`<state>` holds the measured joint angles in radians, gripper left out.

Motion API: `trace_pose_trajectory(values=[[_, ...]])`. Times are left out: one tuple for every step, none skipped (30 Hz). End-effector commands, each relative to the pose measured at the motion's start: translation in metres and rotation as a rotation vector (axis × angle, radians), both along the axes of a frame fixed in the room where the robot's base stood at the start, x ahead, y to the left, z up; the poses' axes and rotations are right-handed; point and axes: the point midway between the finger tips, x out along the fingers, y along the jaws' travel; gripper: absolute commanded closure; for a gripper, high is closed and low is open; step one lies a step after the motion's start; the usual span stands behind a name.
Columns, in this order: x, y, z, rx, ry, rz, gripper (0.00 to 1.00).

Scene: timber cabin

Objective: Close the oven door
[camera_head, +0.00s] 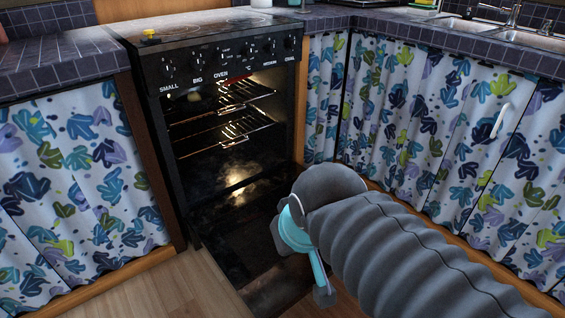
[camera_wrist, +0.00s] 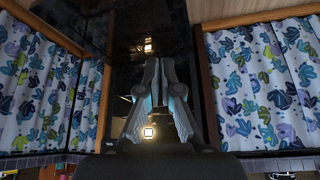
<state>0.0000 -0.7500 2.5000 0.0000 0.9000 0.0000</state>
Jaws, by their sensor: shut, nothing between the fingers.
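The black oven (camera_head: 215,95) stands between two curtained cabinets, its lit inside and wire racks exposed. Its door (camera_head: 238,232) is folded down, with its dark inner face upward in front of the opening. Its near end is partly hidden by my arm. In the wrist view, a dark glossy surface with a light reflection, apparently the door (camera_wrist: 125,40), lies beyond the fingers. My gripper (camera_wrist: 160,64) is shut and empty, its grey fingertips together. In the head view my arm hides the fingertips over the door's right side. I cannot tell whether they touch it.
Patterned curtains (camera_head: 75,185) hang left of the oven, and more (camera_head: 425,140) run along the right cabinets. A tiled counter (camera_head: 60,62) lies above. Wooden floor (camera_head: 165,292) shows clear at the lower left. A sink (camera_head: 520,38) is at the upper right.

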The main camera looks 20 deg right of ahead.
Motion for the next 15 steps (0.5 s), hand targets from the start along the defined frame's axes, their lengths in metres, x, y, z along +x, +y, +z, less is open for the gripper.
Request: trace_pose_trajectory(values=[[0.000,0.000,0.000,0.000,0.000,0.000,1.00],[0.000,0.000,0.000,0.000,0.000,0.000,1.00],[0.000,0.000,0.000,0.000,0.000,-0.001,1.00],[0.000,-0.001,0.000,0.001,0.000,-0.003,1.00],[0.000,-0.002,0.000,0.000,0.000,-0.008,1.00],[0.000,-0.004,-0.001,0.000,0.000,-0.017,1.00],[0.000,-0.006,-0.002,0.000,0.000,-0.027,1.00],[0.000,-0.009,-0.004,0.000,0.006,-0.040,1.00],[0.001,-0.015,-0.008,0.001,0.019,-0.061,1.00],[0.003,-0.019,-0.013,0.001,0.034,-0.080,1.00],[0.004,-0.024,-0.018,0.003,0.053,-0.101,1.00],[0.006,-0.032,-0.027,0.006,0.082,-0.132,1.00],[0.007,-0.038,-0.033,0.008,0.105,-0.155,1.00],[0.008,-0.044,-0.040,0.011,0.128,-0.178,1.00],[0.010,-0.052,-0.048,0.017,0.158,-0.207,1.00]])
